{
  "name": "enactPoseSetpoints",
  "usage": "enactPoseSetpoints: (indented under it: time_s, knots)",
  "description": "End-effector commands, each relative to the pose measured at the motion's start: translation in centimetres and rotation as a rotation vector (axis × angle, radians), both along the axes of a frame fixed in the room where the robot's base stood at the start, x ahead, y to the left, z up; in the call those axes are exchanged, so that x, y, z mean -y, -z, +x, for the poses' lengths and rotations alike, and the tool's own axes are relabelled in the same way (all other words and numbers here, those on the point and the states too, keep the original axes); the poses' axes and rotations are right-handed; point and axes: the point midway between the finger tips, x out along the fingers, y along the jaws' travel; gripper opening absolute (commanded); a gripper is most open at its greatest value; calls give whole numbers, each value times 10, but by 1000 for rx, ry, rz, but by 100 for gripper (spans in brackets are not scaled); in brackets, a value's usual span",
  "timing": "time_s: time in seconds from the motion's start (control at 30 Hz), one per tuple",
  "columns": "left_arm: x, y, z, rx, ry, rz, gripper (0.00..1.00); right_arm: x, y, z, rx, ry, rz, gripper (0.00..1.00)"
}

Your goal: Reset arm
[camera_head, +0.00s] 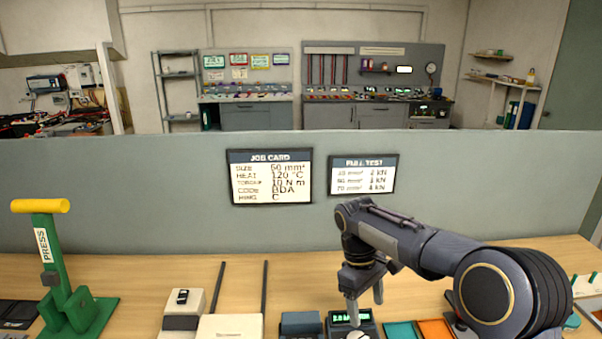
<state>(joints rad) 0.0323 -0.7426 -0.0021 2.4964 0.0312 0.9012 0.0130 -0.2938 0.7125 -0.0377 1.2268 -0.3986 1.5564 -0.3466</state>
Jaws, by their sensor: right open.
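My right arm (420,245) reaches in from the right over the wooden bench. My right gripper (365,298) points down with its fingers apart. It hangs over or just behind a dark device with a lit green display (341,320), partly covering it. I see nothing held between the fingers. I cannot tell whether a fingertip touches the device. My left arm and left gripper are not in view.
A green press (50,245) with a yellow handle stands at the left. A white device with two dark rods (231,326), a dark blue box (301,323), and teal (402,329) and orange (436,328) pads line the front. A grey panel with a job card (270,177) and pull-test sign (363,175) closes off the back.

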Motion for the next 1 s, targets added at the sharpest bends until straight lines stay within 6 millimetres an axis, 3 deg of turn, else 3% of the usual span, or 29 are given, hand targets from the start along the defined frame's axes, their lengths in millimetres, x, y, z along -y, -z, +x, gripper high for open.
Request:
enactPoseSetpoints:
  time_s: [0.1, 0.3, 0.47, 0.6, 0.8, 1.0]
  knots:
    - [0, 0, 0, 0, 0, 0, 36, 32, -33, -39, 89, 125, 101, 67]
    - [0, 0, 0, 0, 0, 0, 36, 63, -62, -115, 236, 344, 263, 67]
    - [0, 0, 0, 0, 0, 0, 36, 72, -66, -180, 357, 528, 384, 67]
    - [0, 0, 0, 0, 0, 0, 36, 68, -56, -229, 456, 682, 477, 67]
    - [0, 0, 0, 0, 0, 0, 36, 57, -35, -269, 553, 835, 564, 67]
    - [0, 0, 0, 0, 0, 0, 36, 53, -27, -278, 579, 882, 589, 67]
